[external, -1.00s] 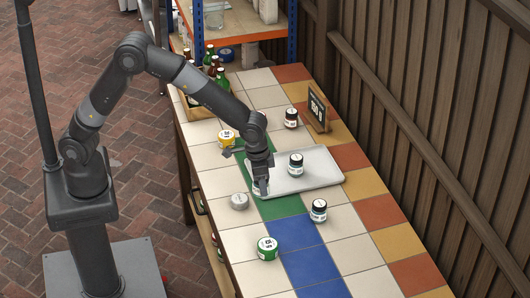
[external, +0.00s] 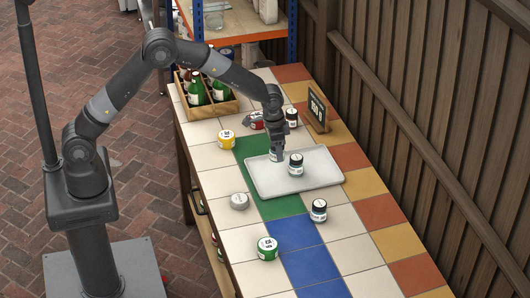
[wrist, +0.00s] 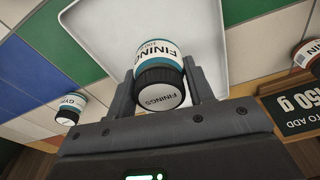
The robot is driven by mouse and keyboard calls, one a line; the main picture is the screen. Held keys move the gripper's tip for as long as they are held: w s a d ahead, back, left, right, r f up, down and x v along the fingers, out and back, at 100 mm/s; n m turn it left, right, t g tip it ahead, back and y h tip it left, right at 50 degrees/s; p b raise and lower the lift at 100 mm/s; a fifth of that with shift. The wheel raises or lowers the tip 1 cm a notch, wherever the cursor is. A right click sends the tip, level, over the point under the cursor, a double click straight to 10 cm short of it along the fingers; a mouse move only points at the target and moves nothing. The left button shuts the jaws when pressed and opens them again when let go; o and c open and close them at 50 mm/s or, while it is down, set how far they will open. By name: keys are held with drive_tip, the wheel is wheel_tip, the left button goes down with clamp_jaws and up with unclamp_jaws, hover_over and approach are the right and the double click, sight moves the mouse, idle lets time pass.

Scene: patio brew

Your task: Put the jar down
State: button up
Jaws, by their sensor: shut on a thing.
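My gripper (external: 277,158) is over the left part of the pale tray (external: 320,179). In the wrist view my gripper (wrist: 162,88) is shut on a finings jar (wrist: 160,62) with a black lid and a teal and white label. The tray (wrist: 112,38) lies below it.
A dark-lidded jar (external: 319,211) stands in front of the tray. Behind it are another jar (external: 291,117), a sign (external: 317,111), a red item (external: 257,120) and a bottle crate (external: 220,105). Yellow (external: 227,140), grey (external: 239,201) and green (external: 267,248) tins stand left and in front.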

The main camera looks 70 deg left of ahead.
drive_tip(key=shift+w+a+f, duration=0.4)
drive_tip(key=shift+a+f, duration=0.05)
drive_tip(key=shift+a, duration=0.15)
drive_tip(key=shift+w+a+f, duration=0.4)
drive_tip(key=shift+a+f, duration=0.05)
drive_tip(key=shift+a, duration=0.15)
drive_tip(key=shift+f, duration=1.95)
drive_tip(key=shift+f, duration=0.1)
drive_tip(key=o, duration=1.1)
drive_tip(key=shift+c, duration=0.2)
